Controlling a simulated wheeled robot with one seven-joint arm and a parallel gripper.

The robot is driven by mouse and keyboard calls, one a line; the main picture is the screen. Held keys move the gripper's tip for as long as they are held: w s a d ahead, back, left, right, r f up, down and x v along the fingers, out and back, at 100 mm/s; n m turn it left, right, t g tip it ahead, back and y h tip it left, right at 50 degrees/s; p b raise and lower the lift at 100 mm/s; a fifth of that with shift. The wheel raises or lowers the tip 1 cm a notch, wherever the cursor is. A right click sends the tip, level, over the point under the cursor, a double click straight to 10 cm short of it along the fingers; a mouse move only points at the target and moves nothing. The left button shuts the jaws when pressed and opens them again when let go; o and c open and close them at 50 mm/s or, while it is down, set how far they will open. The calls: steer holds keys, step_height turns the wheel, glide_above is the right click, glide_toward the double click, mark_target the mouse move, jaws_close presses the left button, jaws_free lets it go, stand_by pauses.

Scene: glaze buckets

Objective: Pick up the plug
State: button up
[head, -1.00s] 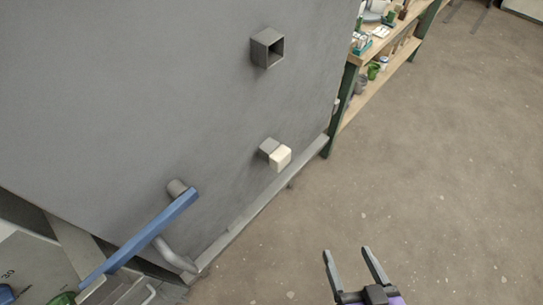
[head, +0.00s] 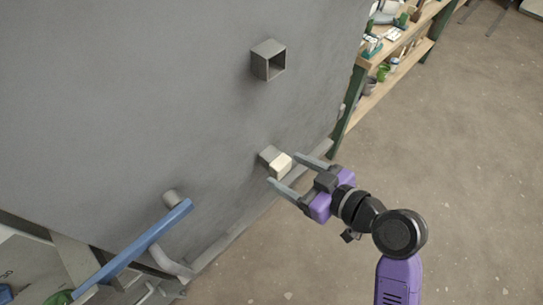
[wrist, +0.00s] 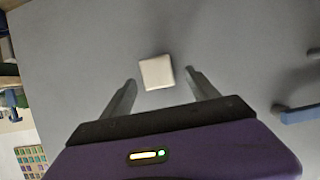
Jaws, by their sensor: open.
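The plug is a cream-white block (head: 280,166) seated in a grey square socket (head: 268,154) low on the grey wall. In the wrist view the plug (wrist: 157,72) shows just beyond and between the fingertips. My gripper (head: 283,169) is open, with one finger to each side of the plug in the head view. In the wrist view my gripper (wrist: 161,76) shows a clear gap between each finger and the plug. I cannot tell exactly how far the fingertips reach along it.
An empty square socket (head: 268,61) juts from the wall (head: 150,80) above. A blue bar (head: 135,250) on a grey pipe is at lower left. A wooden shelf (head: 395,65) with pots stands at upper right. The floor (head: 460,160) at right is clear.

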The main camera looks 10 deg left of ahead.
mark_target(276, 163)
steer(key=p+x, duration=0.1)
steer(key=x, duration=0.4)
steer(key=shift+w+r, duration=0.1)
steer(key=shift+w, duration=0.05)
steer(key=shift+c, duration=0.2)
jaws_close()
